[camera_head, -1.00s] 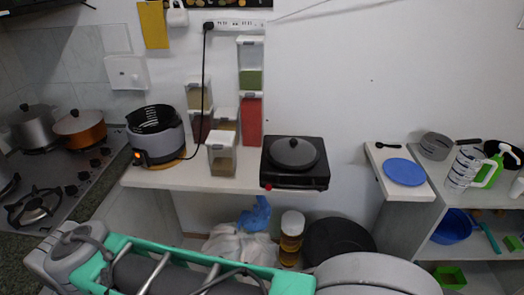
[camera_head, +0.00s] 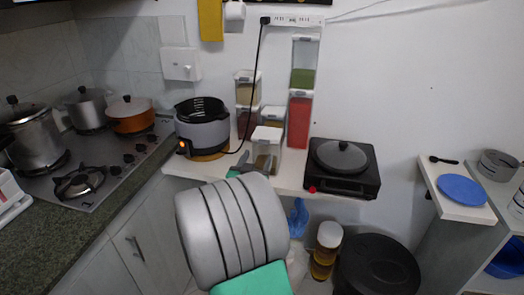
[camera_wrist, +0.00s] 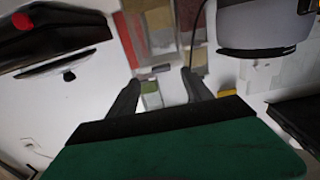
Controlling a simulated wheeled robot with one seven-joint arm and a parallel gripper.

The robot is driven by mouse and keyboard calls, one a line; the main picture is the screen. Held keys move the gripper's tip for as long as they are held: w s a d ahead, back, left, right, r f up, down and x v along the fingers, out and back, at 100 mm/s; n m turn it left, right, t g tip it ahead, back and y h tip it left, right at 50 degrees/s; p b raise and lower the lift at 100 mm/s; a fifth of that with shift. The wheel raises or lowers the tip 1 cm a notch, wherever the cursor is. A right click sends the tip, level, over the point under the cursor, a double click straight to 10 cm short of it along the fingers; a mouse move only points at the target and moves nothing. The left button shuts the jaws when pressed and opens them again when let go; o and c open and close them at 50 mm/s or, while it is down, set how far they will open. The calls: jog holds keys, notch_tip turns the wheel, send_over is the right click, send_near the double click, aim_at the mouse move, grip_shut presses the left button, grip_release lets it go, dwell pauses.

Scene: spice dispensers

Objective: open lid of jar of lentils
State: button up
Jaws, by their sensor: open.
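Several clear spice dispensers with white lids stand at the back of the shelf. The front dispenser (camera_head: 266,150) holds something tan or brown. Behind it are one with green contents (camera_head: 303,78), one with red contents (camera_head: 299,120) and one with tan contents (camera_head: 247,92). I cannot tell which holds lentils. My gripper (camera_head: 250,168) is close in front of the front dispenser, partly hidden by my arm. In the wrist view, seemingly upside down, my gripper (camera_wrist: 159,77) is open and empty, its fingers framing the dispensers. The green-filled one (camera_wrist: 151,96) shows between the fingers.
An air-fryer-like pot (camera_head: 203,128) stands left of the dispensers, with a black cord hanging between. A black cooker with a lidded pan (camera_head: 341,158) stands close on the right. The stove (camera_head: 90,165) with pots is at far left.

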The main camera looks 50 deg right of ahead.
aim_at(263, 145)
jog(key=p+x, duration=0.1)
jog(key=x, duration=0.5)
jog(key=shift+w+d, duration=0.1)
jog(key=shift+c, duration=0.5)
jog(key=c, duration=0.9)
jog(key=shift+r+p, duration=0.15)
jog(key=shift+p, duration=0.2)
